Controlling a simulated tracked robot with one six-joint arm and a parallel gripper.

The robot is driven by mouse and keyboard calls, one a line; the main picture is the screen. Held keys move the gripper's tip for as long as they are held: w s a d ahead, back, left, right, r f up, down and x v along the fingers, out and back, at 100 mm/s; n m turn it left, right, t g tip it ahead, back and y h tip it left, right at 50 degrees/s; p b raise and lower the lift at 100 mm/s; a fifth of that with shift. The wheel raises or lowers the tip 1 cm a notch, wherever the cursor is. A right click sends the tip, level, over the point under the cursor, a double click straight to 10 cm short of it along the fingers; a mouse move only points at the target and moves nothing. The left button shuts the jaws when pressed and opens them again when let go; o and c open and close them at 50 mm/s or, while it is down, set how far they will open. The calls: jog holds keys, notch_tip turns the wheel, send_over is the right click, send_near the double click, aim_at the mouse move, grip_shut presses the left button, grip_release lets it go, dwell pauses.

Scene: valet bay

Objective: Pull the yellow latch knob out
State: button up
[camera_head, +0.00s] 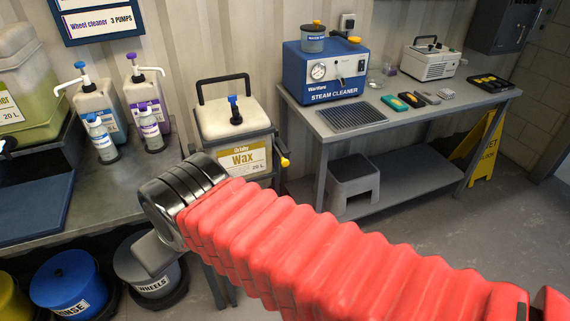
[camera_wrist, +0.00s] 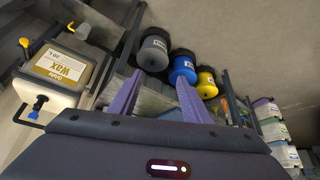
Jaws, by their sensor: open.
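The yellow latch knob (camera_head: 285,162) sticks out at the right of the metal holder around the white Wax container (camera_head: 222,122). In the wrist view, turned upside down, a yellow knob (camera_wrist: 24,42) shows at the far left beside the Wax container (camera_wrist: 62,70). A second small yellow part shows above that container, and I cannot tell what it is. My gripper (camera_wrist: 159,75) is open, its two purple fingers apart with nothing held between them. The fingers are well to the right of the knob in the wrist view, apart from it. In the head view they are hidden.
A left bench (camera_head: 110,200) holds spray and pump bottles. Blue (camera_head: 68,280) and grey buckets stand below it. A right bench (camera_head: 345,128) carries a blue steam cleaner (camera_head: 325,72) and small items. A step stool (camera_head: 352,182) and yellow floor sign (camera_head: 487,150) stand lower right.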

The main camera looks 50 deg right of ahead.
jog(key=w+d+f+m+t+h, duration=0.1)
jog(key=w+d+f+t+h, duration=0.15)
jog(key=w+d, duration=0.85)
jog(key=w+d+f+m+t+h, duration=0.1)
jog(key=w+d+f+h, duration=0.15)
jog(key=w+d, duration=0.85)
jog(key=s+d+f+t, duration=0.1)
jog(key=d+f, duration=0.3)
jog(key=d, duration=0.3)
jog(key=d+f+m+t+h, duration=0.1)
jog(key=d+f, duration=0.4)
jog(key=d, duration=0.3)
jog(key=s+d+f+t, duration=0.1)
jog(key=d+f, duration=0.3)
jog(key=d, duration=0.3)
jog(key=s+d+f+m+t+h, duration=0.2)
jog(key=s+d+f, duration=0.4)
jog(key=s+f, duration=0.4)
jog(key=shift+s+d+f+m+t+h, duration=0.15)
jog(key=shift+s+d+m+t+h, duration=0.3)
jog(key=shift+s+t, duration=0.35)
